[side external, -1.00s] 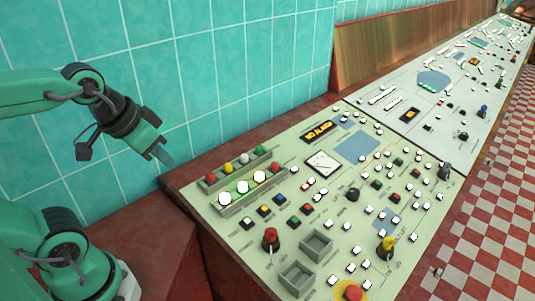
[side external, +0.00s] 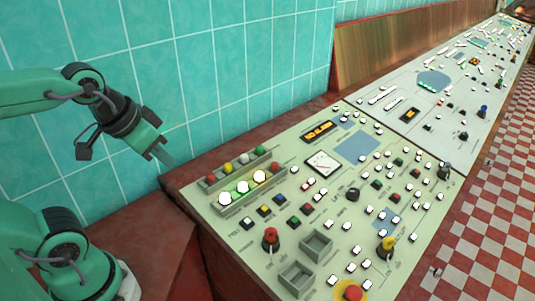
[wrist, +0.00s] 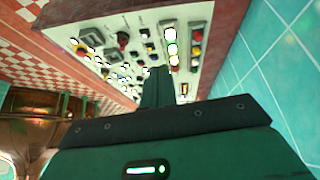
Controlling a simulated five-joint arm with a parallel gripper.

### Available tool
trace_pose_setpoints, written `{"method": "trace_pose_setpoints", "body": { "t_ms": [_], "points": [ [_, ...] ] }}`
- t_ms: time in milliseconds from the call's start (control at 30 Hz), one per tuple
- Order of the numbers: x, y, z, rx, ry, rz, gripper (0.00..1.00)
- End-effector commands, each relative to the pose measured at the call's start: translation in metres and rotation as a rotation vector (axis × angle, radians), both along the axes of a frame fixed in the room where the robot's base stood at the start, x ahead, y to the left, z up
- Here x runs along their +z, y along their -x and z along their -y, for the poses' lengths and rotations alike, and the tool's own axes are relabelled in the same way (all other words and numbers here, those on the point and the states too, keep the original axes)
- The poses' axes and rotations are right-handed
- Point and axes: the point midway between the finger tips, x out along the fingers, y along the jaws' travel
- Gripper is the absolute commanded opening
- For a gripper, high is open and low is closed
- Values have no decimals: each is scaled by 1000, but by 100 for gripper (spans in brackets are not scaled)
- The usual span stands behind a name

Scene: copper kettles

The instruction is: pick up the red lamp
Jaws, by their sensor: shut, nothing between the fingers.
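Two red lamps stand in the tray of lamps on the near control panel. One red lamp (side external: 211,179) is at the left end of the back row. Another red lamp (side external: 275,166) is at the right end of the front row, beside several lit lamps (side external: 242,187). I cannot tell which one is meant. My gripper (side external: 164,156) is shut and empty, in the air to the left of the lamps and above them, apart from both. In the wrist view my gripper (wrist: 157,88) points toward the panel, with the lit lamps (wrist: 172,48) beyond it.
The near panel (side external: 345,204) also carries a red-topped knob (side external: 270,239), a yellow knob (side external: 388,245), grey square boxes (side external: 316,244) and many buttons. The teal tiled wall (side external: 240,80) rises behind the panel. The air between my gripper and the lamps is clear.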

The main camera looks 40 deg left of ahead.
Motion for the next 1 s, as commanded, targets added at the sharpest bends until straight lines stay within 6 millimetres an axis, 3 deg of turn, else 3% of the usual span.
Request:
{"method": "trace_pose_setpoints", "body": {
  "t_ms": [67, 300, 733, 1000],
  "points": [
    [0, 0, 0, 0, 0, 0, 2],
    [0, 0, 0, 0, 0, 0, 49],
    [2, -4, 0, 3, 1, -5, 49],
    [15, -30, -1, 22, 8, -47, 49]
  ]
}}
